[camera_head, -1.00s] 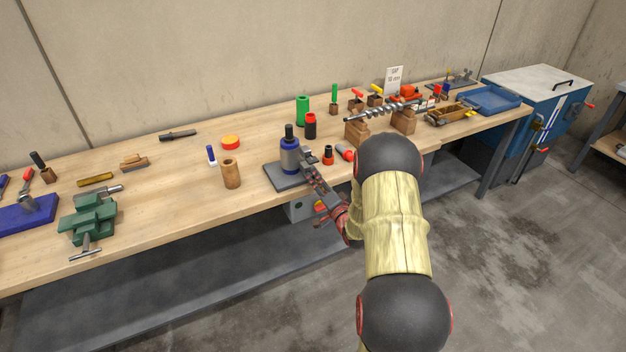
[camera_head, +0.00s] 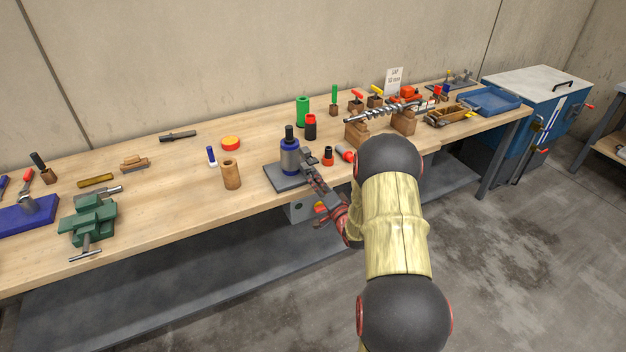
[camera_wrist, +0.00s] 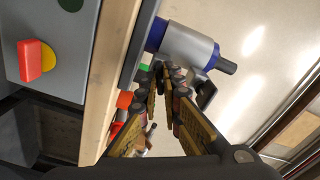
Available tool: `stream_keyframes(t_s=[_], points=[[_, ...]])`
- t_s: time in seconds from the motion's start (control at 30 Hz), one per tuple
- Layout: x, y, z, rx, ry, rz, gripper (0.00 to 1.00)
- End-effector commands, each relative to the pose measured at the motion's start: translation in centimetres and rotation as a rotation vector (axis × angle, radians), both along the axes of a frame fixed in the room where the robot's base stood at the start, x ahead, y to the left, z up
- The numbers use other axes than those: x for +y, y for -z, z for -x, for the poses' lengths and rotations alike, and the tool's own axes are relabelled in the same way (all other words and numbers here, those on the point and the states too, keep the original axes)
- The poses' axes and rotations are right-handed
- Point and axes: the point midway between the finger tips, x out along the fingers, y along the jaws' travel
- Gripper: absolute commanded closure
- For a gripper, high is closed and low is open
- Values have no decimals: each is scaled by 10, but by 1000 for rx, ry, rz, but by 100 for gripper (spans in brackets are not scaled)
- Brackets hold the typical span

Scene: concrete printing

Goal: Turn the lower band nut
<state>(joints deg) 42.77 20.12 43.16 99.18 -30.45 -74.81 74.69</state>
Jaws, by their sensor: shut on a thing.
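The clamped unit is a silver cylinder (camera_head: 289,157) with blue bands and a black top rod, upright on a dark base plate (camera_head: 281,180) at the bench's front edge. In the wrist view the cylinder (camera_wrist: 187,44) lies sideways, with the lower blue band (camera_wrist: 156,34) beside the base and the upper blue band (camera_wrist: 213,56) farther right. My gripper (camera_wrist: 166,78) has its fingertips close together at the cylinder's side, near the lower band. It is shut on a small part there, apparently the lower band nut, which the fingertips hide. A dark lug (camera_wrist: 204,92) stands out beside the fingers.
A red and black bottle (camera_head: 328,156) and a red-tipped grey cylinder (camera_head: 345,153) stand or lie close right of the unit. A wooden cylinder (camera_head: 231,174) stands to its left. A grey box with a red and yellow button (camera_wrist: 37,60) hangs under the bench edge.

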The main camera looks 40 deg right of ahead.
Motion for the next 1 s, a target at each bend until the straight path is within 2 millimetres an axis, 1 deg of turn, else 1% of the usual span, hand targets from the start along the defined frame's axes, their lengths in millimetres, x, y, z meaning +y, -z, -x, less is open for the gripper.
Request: stream_keyframes(t_s=[0.23, 0.33, 0.57, 0.67, 0.73, 0.77, 1.0], points=[[0, 0, 1, -49, 1, -215, 100], [0, 0, 1, -57, 1, -246, 100], [0, 1, 1, -57, 1, -251, 100], [0, 0, 1, -70, 1, -306, 100], [0, -1, 1, -87, 1, -377, 100], [0, 0, 1, -91, 2, -394, 93], [0, 1, 1, -91, 1, -385, 79]])
